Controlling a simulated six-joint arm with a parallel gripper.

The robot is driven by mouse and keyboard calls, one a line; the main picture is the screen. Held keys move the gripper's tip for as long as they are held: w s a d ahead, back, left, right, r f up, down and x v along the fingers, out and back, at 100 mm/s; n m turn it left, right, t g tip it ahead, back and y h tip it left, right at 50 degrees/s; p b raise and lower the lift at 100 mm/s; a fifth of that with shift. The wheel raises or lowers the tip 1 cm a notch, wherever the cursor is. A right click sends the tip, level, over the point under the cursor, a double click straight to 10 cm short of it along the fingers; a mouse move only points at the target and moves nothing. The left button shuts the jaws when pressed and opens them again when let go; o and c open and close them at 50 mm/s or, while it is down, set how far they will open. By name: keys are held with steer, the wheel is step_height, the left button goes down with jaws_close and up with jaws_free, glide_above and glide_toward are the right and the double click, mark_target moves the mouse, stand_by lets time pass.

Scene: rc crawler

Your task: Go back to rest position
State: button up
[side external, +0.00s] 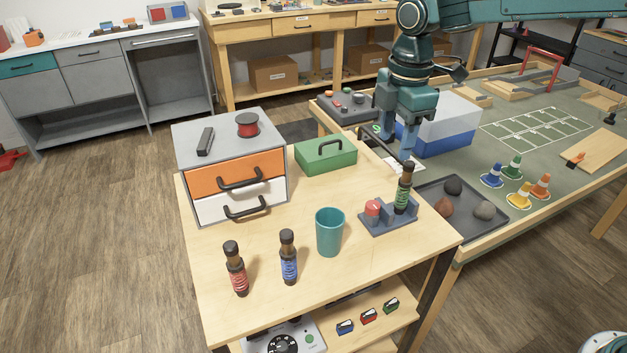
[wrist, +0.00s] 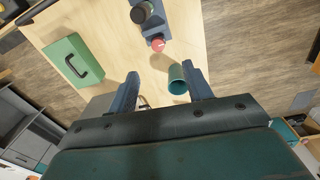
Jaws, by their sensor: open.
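My gripper (side external: 394,148) is open and empty in the side view, in the air above the back right of the wooden table (side external: 215,262). In the wrist view its two fingers (wrist: 162,85) are spread apart with nothing held between them. A dark bottle with a green label (side external: 402,190) stands upright in a grey holder (side external: 376,226) with a red-topped part, below and in front of the gripper. In the wrist view the bottle's dark cap (wrist: 143,12) shows at the top, away from the fingers. Whether a fingertip clears the bottle in depth is hard to tell in the side view.
A teal cup (side external: 329,232), a red-labelled bottle (side external: 236,270) and a blue-labelled bottle (side external: 288,258) stand at the front. A drawer unit (side external: 231,165) and a green case (side external: 326,154) stand behind. A tray of stones (side external: 460,222) and small cones (side external: 512,170) are on the right table.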

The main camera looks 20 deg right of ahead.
steer(key=s+d+r+m+t, duration=0.1)
steer(key=s+d+r+m, duration=0.3)
steer(key=s, duration=0.3)
steer(key=s+d+r+m+t, duration=0.2)
steer(key=s+d+r+m, duration=0.25)
steer(key=s, duration=0.25)
steer(key=s+d+f+m+t, duration=0.1)
steer(key=s+m, duration=0.3)
steer(key=s, duration=0.4)
steer(key=s+d+f+m+t, duration=0.1)
steer(key=s+d+f+m, duration=0.1)
steer(key=s, duration=0.5)
steer(key=shift+s+d+m, duration=0.35)
steer(key=shift+d+m, duration=0.55)
steer(key=shift+m, duration=0.35)
